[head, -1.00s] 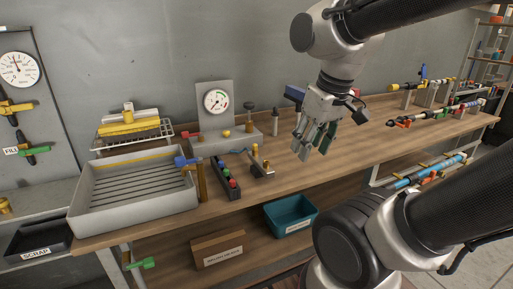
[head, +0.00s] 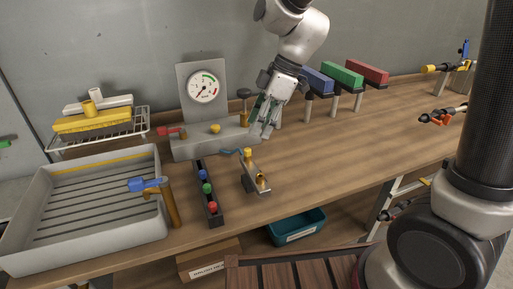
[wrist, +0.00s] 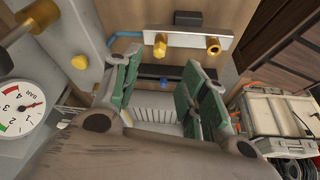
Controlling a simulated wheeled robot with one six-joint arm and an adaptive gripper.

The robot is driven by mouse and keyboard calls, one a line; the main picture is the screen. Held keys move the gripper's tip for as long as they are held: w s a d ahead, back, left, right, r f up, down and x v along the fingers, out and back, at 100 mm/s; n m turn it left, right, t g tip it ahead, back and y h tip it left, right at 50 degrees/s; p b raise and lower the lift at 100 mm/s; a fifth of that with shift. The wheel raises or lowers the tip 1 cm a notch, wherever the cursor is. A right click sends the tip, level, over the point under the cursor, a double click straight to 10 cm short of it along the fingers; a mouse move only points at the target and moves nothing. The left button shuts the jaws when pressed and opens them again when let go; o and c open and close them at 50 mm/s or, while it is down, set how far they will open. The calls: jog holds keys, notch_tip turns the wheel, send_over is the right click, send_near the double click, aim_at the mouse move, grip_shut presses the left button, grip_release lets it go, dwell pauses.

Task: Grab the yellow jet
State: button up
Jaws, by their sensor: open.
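A small yellow jet (head: 248,153) sits at the far end of a metal bracket (head: 250,178) on the bench, with a brass fitting (head: 263,180) nearer the front. In the wrist view the yellow jet (wrist: 160,46) shows just beyond the fingertips, with the brass fitting (wrist: 212,46) to its right. My gripper (head: 265,122) is open and empty, with green finger pads, at the right end of the gauge stand. It is above and behind the bracket, apart from the jet. In the wrist view my gripper (wrist: 163,66) has its fingers spread wide.
The gauge stand (head: 203,110), with another yellow knob (head: 215,128), is close beside my gripper. A black strip (head: 200,187) holds blue, green and red jets. A grey tray (head: 80,160) is left. Coloured blocks (head: 342,74) stand right.

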aim_at(248, 148)
jog(key=x, duration=0.7)
jog(key=shift+w+a+f, duration=0.1)
jog(key=shift+a+f, duration=0.05)
jog(key=shift+f, duration=0.2)
jog(key=shift+c, duration=0.2)
jog(key=c, duration=0.8)
